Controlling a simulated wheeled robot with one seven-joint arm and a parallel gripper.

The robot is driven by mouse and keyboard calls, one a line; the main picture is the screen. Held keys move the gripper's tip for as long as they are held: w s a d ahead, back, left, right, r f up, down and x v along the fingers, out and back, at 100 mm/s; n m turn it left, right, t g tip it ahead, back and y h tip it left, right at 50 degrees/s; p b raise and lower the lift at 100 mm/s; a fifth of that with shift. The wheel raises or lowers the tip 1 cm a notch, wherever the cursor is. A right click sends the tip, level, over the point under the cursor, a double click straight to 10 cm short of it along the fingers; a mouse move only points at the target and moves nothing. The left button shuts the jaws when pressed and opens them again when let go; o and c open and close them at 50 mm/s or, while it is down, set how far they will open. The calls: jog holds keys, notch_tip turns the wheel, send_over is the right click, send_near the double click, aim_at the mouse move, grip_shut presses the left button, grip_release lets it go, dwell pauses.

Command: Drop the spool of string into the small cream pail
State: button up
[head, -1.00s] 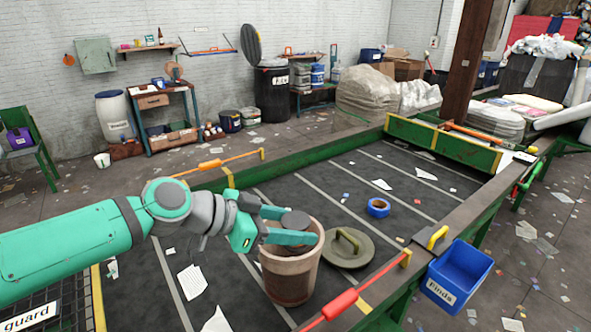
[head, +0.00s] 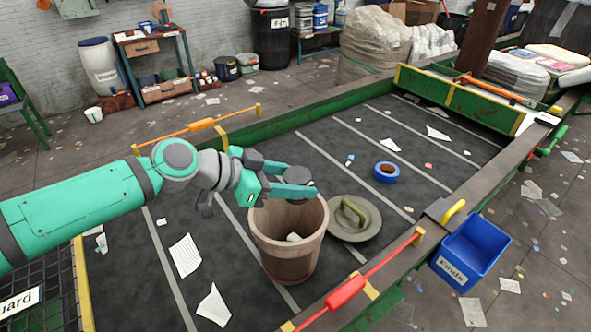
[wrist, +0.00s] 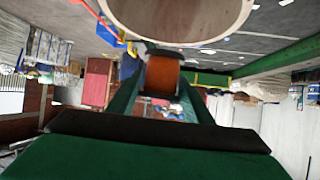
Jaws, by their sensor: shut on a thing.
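The spool of string is between the fingers of my gripper (head: 292,182). In the head view its dark round end (head: 300,175) shows at the fingertips, while the wrist view shows its orange-brown winding (wrist: 162,75) under a dark flange. My gripper is shut on it, above the far rim of a brown tub (head: 283,262) on the belt. The tub's pale rim also shows at the top of the wrist view (wrist: 183,42).
A pale item lies in the tub. A round olive lid (head: 362,226) with a handle lies beside it. A blue tape roll (head: 387,172) and paper scraps lie on the belt. A blue bin (head: 470,251) hangs at the right edge. Green side walls (head: 270,132) border the belt.

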jog(key=shift+f, duration=0.45)
jog(key=shift+d+f, duration=0.15)
jog(key=shift+f, duration=0.2)
jog(key=shift+s+a+f, duration=0.1)
jog(key=shift+a, duration=0.1)
jog(key=o, duration=1.1)
jog(key=v, duration=1.1)
jog(key=shift+f, duration=0.1)
